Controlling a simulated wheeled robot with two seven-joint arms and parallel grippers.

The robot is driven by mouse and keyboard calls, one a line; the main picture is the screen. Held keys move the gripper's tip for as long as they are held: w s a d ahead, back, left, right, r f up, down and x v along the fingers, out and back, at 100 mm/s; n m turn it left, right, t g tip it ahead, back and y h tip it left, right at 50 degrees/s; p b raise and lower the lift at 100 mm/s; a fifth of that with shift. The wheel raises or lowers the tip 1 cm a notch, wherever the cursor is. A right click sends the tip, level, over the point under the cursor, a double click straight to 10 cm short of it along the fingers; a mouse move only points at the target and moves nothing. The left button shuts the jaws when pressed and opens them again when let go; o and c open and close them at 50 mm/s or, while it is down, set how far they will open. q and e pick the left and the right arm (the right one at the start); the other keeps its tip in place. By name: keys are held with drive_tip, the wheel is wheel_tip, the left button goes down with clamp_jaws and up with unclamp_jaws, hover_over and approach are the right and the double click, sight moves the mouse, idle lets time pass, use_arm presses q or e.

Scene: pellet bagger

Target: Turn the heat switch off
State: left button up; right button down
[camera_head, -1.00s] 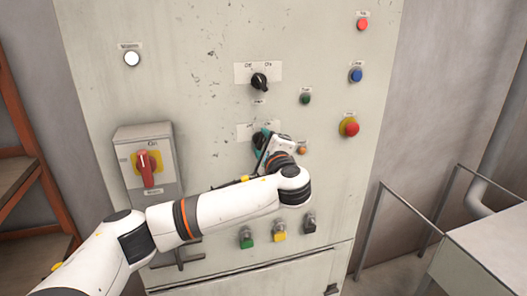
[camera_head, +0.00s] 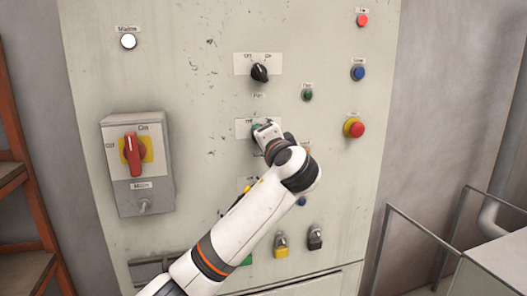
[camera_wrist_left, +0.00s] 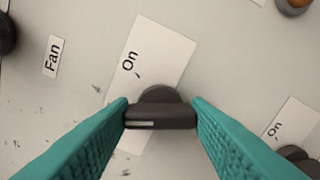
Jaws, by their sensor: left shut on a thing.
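My left gripper (camera_head: 262,128) is at the middle rotary switch of the panel, below the one labelled Fan. The left wrist view shows its teal fingers (camera_wrist_left: 161,118) shut on a dark knob (camera_wrist_left: 160,110), one finger at each end. The knob's white mark lies on its left part in that view. A white label card (camera_wrist_left: 155,62) behind it reads On; its other end is partly covered. The knob's name label cannot be read. My right gripper is not in view.
The Fan switch (camera_head: 260,72) is above my gripper. A red-handled main switch box (camera_head: 137,165) stands out at the left. A red emergency button (camera_head: 354,129) is at the right. Another dark knob (camera_wrist_left: 296,156) sits close beside my fingers. A railing (camera_head: 420,235) is at lower right.

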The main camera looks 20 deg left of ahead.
use_arm(q)
drive_tip(key=shift+f+n+b, duration=0.15)
drive_tip(key=shift+n+b, duration=0.2)
drive_tip(key=shift+n, duration=0.15)
drive_tip(key=o, duration=1)
drive_tip(key=b+v, duration=0.4)
drive_tip(key=v, duration=0.8)
drive_tip(key=shift+d, duration=0.1)
